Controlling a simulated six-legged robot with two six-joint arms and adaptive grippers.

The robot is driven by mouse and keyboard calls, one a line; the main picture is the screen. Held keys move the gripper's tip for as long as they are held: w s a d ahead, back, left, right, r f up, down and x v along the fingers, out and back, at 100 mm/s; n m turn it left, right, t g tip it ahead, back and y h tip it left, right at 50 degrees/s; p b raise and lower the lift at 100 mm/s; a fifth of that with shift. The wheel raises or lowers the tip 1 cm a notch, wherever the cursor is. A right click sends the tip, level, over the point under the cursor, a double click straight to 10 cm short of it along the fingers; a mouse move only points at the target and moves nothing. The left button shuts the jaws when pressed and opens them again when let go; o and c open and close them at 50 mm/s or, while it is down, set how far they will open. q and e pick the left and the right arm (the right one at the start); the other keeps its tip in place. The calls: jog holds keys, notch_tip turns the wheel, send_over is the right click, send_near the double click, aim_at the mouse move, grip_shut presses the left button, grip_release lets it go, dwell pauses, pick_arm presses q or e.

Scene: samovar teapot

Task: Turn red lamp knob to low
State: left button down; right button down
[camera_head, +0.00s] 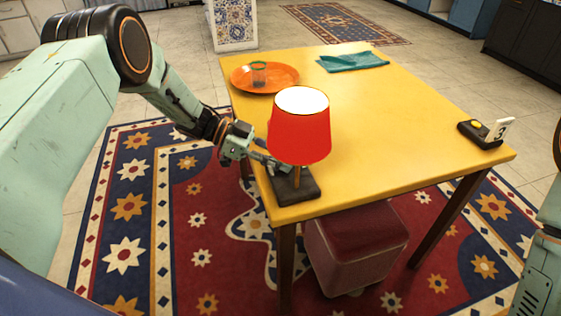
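A lamp with a red shade (299,130) stands on the near left corner of the yellow table. Its shade is bright white at the top, so it looks lit. Its dark square base (297,188) lies flat on the table. My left gripper (281,168) reaches in from the left, under the shade and close to the lamp's stem. Its fingertips are small and partly covered, so I cannot tell whether they are open or shut. I cannot make out the knob. Part of my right arm shows at the right edge, but its gripper is out of view.
The yellow table (390,130) holds an orange tray (285,82) with a green glass (259,72), a teal cloth (352,61) and a small dark block with a number card (480,134). The table's middle is clear. A dark red stool (357,245) stands underneath.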

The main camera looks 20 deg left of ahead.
pick_arm(q)
jog(key=m+g+b, duration=0.2)
jog(key=b, duration=0.1)
jog(key=shift+w+f+g, duration=0.15)
jog(key=shift+f+g, duration=0.05)
jog(key=shift+g, duration=0.2)
jog(key=shift+r+m+g+b, duration=0.15)
jog(key=shift+m+g+b, duration=0.55)
jog(key=shift+m+b, duration=0.1)
jog(key=shift+d, duration=0.1)
jog(key=c, duration=1.4)
grip_release()
jog(key=shift+r, duration=0.1)
jog(key=shift+w, duration=0.1)
jog(key=shift+v, duration=3.75)
